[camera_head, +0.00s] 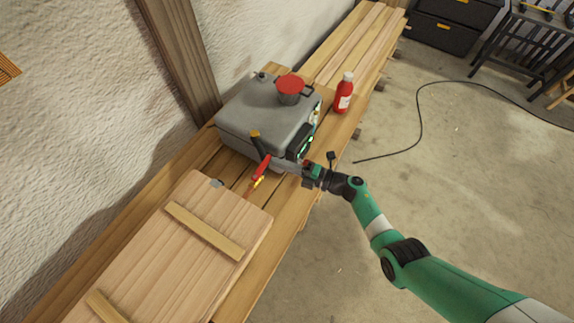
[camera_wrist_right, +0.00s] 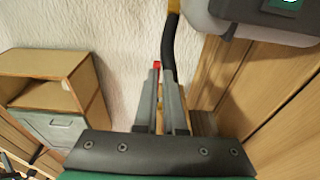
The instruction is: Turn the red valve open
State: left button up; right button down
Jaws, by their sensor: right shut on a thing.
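The red valve (camera_head: 262,168) is a slim red handle with a yellow fitting at its lower end, beside the grey machine. My right gripper (camera_head: 274,163) reaches it from the right and is shut on it. In the right wrist view a small red tip of the valve (camera_wrist_right: 156,65) shows at the ends of my right fingers (camera_wrist_right: 160,85); the fingers hide the rest. A black hose (camera_head: 258,145) with a yellow end rises just above the valve. My left gripper is not in view.
The grey machine (camera_head: 250,115) with a red cap (camera_head: 290,84) stands on the wooden bench close behind the valve. A red bottle (camera_head: 344,95) stands to its right. A wooden board (camera_head: 180,235) with battens lies in front. The floor at right is mostly clear, with a black cable.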

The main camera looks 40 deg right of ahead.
aim_at(300, 146)
jog(key=shift+w+d+r, duration=0.1)
jog(key=shift+w+d, duration=0.1)
dwell(0.3)
jog(key=d+b, duration=0.2)
jog(key=d, duration=0.1)
jog(key=d+b, duration=0.2)
jog(key=d, duration=0.1)
jog(key=d+b, duration=0.2)
jog(key=shift+w+d+f, duration=0.35)
jog(key=shift+d, duration=0.05)
jog(key=shift+d+r, duration=0.25)
jog(key=shift+d, duration=0.2)
jog(key=shift+a, duration=0.15)
